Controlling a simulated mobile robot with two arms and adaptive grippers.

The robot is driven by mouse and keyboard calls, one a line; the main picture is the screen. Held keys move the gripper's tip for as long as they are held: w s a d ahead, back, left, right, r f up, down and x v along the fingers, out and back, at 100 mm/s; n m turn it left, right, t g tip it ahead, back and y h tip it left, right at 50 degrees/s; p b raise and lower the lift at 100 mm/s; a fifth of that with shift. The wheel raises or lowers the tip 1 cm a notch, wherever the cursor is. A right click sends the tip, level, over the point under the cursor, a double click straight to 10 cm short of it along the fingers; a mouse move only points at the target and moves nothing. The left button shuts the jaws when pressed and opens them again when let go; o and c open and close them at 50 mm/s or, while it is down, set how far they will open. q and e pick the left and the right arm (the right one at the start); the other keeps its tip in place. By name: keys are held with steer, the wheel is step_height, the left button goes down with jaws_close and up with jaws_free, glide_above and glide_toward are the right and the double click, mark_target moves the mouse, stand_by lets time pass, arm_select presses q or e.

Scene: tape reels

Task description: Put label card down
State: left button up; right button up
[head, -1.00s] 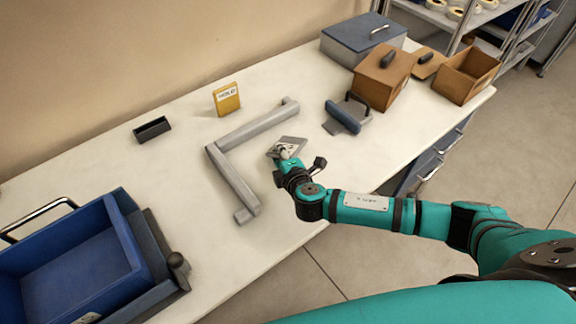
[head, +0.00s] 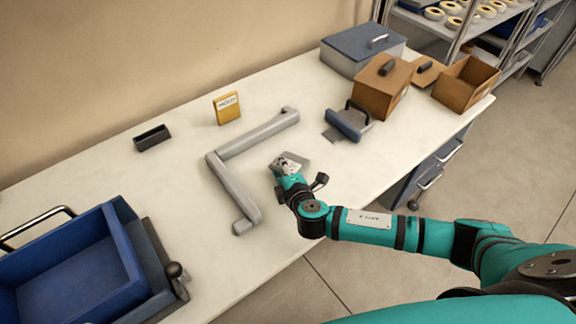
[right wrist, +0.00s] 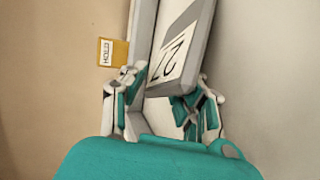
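The label card (right wrist: 180,50) is a grey plate with a white face marked "27". In the right wrist view it stands out between the two fingers of my right gripper (right wrist: 165,95), tilted, and both fingers appear to touch its edges. In the head view my right gripper (head: 285,174) has the card (head: 287,163) at its tip, over the front middle of the white table, right of the grey angled bar. I cannot tell whether the card touches the table. My left gripper is not in view.
The grey bar (head: 232,187) bends across the table (head: 330,190). A yellow "HOLD" block (head: 227,107) and a small dark tray (head: 152,138) stand behind it. A blue-grey dispenser (head: 346,124), brown boxes (head: 383,85) and a blue bin (head: 65,270) are around. Clear surface lies right of the card.

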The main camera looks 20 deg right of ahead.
steer(key=p+v, duration=0.2)
steer(key=v, duration=0.3)
steer(key=shift+s+r, duration=0.15)
steer(key=shift+r, duration=0.05)
steer(key=shift+s+r+p, duration=0.15)
steer(key=shift+s+p, duration=0.25)
steer(key=shift+s, duration=0.2)
steer(key=shift+r, duration=0.1)
step_height(320, 180, up, 7)
steer(key=s+p, duration=0.2)
steer(key=p, duration=0.4)
steer(key=shift+s+p, duration=0.35)
steer(key=shift+s, duration=0.05)
